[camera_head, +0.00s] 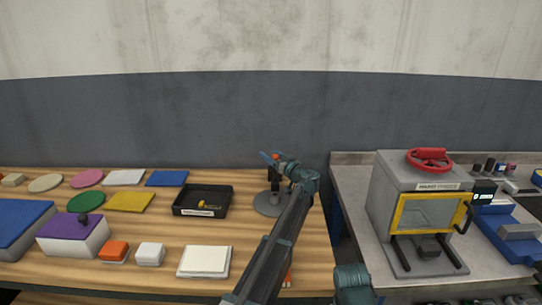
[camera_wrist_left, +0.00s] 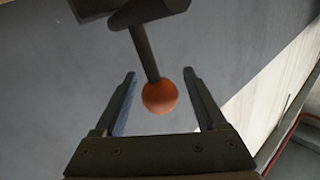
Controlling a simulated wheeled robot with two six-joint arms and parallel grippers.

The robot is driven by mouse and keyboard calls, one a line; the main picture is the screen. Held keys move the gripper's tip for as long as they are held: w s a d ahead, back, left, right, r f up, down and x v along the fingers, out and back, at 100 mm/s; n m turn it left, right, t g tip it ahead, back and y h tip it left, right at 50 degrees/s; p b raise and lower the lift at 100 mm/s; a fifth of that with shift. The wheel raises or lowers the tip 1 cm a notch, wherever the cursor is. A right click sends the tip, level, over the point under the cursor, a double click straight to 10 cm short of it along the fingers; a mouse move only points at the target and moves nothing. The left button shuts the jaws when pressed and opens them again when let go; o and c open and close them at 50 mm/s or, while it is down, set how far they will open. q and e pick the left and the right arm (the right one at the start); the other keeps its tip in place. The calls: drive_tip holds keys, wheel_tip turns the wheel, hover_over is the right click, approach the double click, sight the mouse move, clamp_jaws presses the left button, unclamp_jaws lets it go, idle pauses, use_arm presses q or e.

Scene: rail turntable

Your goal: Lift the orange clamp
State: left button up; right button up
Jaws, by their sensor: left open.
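The clamp (camera_head: 273,179) is a dark upright piece on a round grey base near the table's right end. It has an orange ball knob, which in the left wrist view (camera_wrist_left: 160,97) sits at the end of a dark rod. My left gripper (camera_head: 271,157) is at the top of the clamp. Its fingers (camera_wrist_left: 159,78) are open on both sides of the knob, with a visible gap on each side. My arm and gripper hide part of the clamp in the head view. My right gripper is not in view.
A black tray (camera_head: 176,210) with a small yellow item stands left of the clamp. Coloured blocks and flat pieces cover the left of the wooden table (camera_head: 150,283). A grey oven-like box (camera_head: 385,205) with a red wheel (camera_head: 429,161) stands on the right bench. A wall rises behind.

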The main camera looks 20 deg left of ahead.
use_arm(q)
drive_tip(key=shift+w+a, duration=0.2)
drive_tip(key=shift+a, duration=0.05)
clamp_jaws()
idle(0.3)
idle(1.0)
